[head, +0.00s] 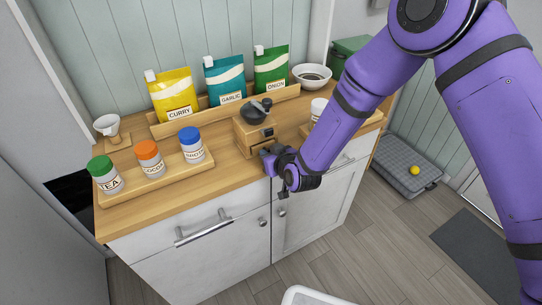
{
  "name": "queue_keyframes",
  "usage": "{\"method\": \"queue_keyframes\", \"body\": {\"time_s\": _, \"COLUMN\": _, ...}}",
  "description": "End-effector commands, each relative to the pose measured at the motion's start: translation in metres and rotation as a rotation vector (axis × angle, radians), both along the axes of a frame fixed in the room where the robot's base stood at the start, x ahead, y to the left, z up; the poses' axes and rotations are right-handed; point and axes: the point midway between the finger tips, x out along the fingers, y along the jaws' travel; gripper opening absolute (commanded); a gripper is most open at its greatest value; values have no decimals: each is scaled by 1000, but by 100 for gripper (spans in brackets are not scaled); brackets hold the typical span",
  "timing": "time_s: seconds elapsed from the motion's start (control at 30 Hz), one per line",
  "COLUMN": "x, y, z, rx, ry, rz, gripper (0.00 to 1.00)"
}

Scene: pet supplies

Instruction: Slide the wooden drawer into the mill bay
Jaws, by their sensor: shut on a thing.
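The wooden mill (244,137) stands upright on the counter, with a dark metal bowl and crank on top. A small dark patch shows on its front, and I cannot tell whether it is the bay opening or a knob. My gripper (268,156) is low in front of the mill, close to its front face. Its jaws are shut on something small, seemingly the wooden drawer. The drawer is mostly hidden by the gripper and too small to make out, so I cannot tell how it sits relative to the bay.
A wooden tray (152,184) with tea, cocoa and another jar is left of the mill. Curry (174,98), garlic (226,82) and onion (271,72) pouches stand behind. A white bowl (312,75) and a white-lidded jar (318,107) are to the right.

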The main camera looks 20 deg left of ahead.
Motion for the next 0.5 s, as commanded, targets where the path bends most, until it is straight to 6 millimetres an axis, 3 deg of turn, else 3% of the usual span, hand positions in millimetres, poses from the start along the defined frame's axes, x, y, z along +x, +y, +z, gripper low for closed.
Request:
{"method": "queue_keyframes", "body": {"time_s": 0.43, "x": 3, "y": 3, "z": 0, "rx": 0, "ry": 0, "rz": 0, "gripper": 0}}
{"method": "queue_keyframes", "body": {"time_s": 0.47, "x": 3, "y": 3, "z": 0, "rx": 0, "ry": 0, "rz": 0, "gripper": 27}}
{"method": "queue_keyframes", "body": {"time_s": 0.5, "x": 3, "y": 3, "z": 0, "rx": 0, "ry": 0, "rz": 0, "gripper": 36}}
